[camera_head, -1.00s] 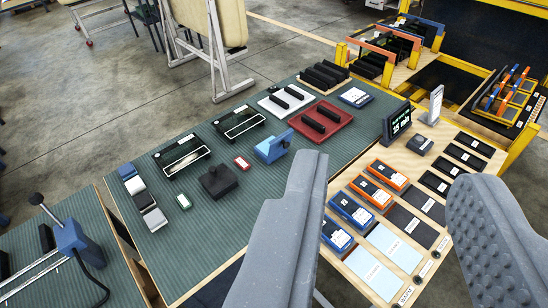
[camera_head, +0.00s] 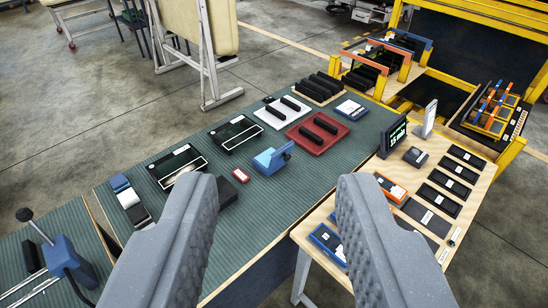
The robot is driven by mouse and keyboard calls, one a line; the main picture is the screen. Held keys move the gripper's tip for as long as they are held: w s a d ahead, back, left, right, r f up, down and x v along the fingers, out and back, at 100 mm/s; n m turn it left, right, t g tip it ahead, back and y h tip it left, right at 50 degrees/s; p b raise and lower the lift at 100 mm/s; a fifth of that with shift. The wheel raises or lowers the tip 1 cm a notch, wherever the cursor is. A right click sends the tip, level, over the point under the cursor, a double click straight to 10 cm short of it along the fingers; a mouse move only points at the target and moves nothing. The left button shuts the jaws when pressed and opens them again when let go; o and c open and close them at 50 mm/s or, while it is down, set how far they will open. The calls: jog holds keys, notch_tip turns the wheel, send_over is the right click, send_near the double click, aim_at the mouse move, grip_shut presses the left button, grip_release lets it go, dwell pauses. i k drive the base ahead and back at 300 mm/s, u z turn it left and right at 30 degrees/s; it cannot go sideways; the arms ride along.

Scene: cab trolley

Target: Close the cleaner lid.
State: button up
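A small blue device (camera_head: 270,160) with a raised, tilted blue flap (camera_head: 282,152) stands on the green ribbed mat of the table, near the middle of the picture. It looks like the cleaner with its lid up, but I cannot read any label on it. My gripper (camera_head: 280,190) is open and empty, with its two grey fingers wide apart in the foreground. The blue device shows between and beyond the fingertips, apart from them. The left finger covers part of a black block behind it.
A red tray (camera_head: 304,143) and a white tray (camera_head: 271,118) with black bars lie behind the device. Black framed trays (camera_head: 235,133) lie to its left, a small red box (camera_head: 240,175) nearer. A wooden side table (camera_head: 397,160) holds a display (camera_head: 393,137) and orange and blue cases.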

aim_at(283, 154)
jog(key=i, duration=0.95)
jog(key=z, duration=0.05)
